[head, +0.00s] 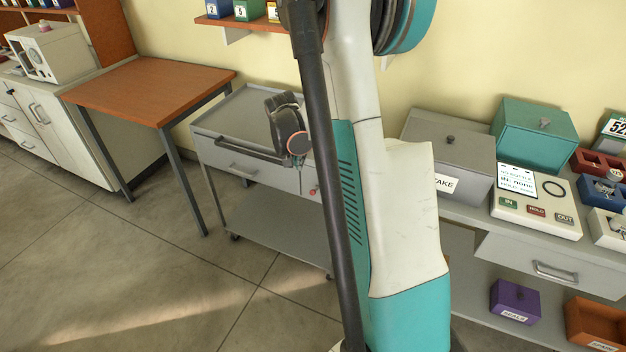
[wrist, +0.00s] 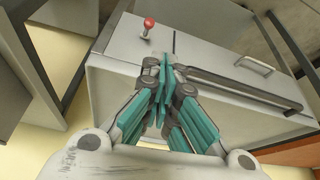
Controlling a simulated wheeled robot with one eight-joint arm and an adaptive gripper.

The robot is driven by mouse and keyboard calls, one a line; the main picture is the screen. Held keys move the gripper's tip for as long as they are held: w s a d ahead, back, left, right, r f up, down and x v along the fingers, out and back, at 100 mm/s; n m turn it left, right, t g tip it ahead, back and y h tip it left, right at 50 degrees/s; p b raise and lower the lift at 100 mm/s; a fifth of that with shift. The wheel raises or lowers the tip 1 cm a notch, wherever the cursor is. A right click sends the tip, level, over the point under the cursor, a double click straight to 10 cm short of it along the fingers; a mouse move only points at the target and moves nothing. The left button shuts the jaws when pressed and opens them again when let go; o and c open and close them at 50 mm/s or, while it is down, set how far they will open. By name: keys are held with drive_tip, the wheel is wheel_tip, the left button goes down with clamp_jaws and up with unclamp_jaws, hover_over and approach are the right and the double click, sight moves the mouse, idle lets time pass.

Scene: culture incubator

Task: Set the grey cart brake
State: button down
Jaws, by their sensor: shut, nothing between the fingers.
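The grey cart (head: 222,118) stands left of my arm in the head view, with a flat top, a front panel and a lower shelf. In the wrist view its grey panel (wrist: 120,85) fills the middle. A lever with a red ball knob (wrist: 148,24) sticks out of the panel near the top of that view. In the head view a small red spot (head: 313,190) shows on the cart front beside my arm. My gripper (wrist: 163,75) is shut and empty, its teal fingers together below the red knob in the picture and apart from it. The lever's base is small and hard to read.
A dark push bar (wrist: 240,88) runs along the cart right of my fingers, with a drawer handle (wrist: 255,65) beyond it. A wooden table (head: 150,88) stands left of the cart. A bench with boxes and a white panel (head: 535,205) is at right. Floor at front left is clear.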

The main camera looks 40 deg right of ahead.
drive_tip(key=m, duration=0.1)
hover_over(315, 191)
drive_tip(key=a, duration=0.3)
wheel_tip(315, 191, down, 5)
drive_tip(key=shift+s+d+r+g, duration=0.15)
drive_tip(key=shift+s+d+g, duration=0.05)
drive_tip(key=shift+d+g, duration=0.1)
drive_tip(key=b+x, duration=0.4)
drive_tip(key=x, duration=0.6)
